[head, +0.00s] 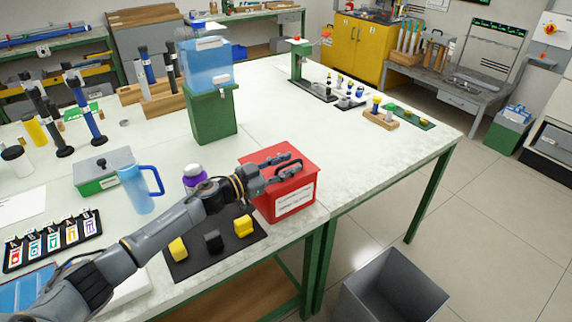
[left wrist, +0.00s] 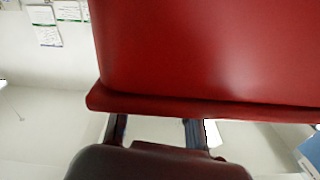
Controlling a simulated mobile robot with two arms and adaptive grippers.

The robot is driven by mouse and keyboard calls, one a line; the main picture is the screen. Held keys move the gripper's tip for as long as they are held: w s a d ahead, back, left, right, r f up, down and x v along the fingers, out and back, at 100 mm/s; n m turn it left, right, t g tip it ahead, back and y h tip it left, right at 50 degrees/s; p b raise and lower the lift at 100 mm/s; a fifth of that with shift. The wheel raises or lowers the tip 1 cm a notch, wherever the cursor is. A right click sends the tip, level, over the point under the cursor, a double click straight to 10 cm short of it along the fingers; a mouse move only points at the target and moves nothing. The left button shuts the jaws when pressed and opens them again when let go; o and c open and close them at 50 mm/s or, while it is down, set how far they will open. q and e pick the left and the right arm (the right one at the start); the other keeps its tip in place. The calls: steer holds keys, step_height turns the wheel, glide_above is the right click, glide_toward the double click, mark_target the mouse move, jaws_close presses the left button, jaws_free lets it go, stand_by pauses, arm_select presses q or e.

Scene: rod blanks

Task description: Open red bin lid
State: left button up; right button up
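The red bin (head: 291,203) stands at the table's front edge, with a white label on its front. In the head view its red top looks shut, partly hidden behind my left gripper. My left gripper (head: 294,162) lies over the bin's top, pointing right, with its fingers apart. In the left wrist view, a large red panel with a rim (left wrist: 215,105) fills the upper part. The gripper's two fingers (left wrist: 155,130) show apart below that rim, their ends hidden behind it. Whether they touch the red part I cannot tell. My right gripper is not in view.
A black mat (head: 215,258) with yellow and black blocks lies left of the bin. A grey open container (head: 392,286) is on the floor. The table right of the bin is clear.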

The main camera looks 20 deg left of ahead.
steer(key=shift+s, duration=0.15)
arm_select(q)
jaws_close()
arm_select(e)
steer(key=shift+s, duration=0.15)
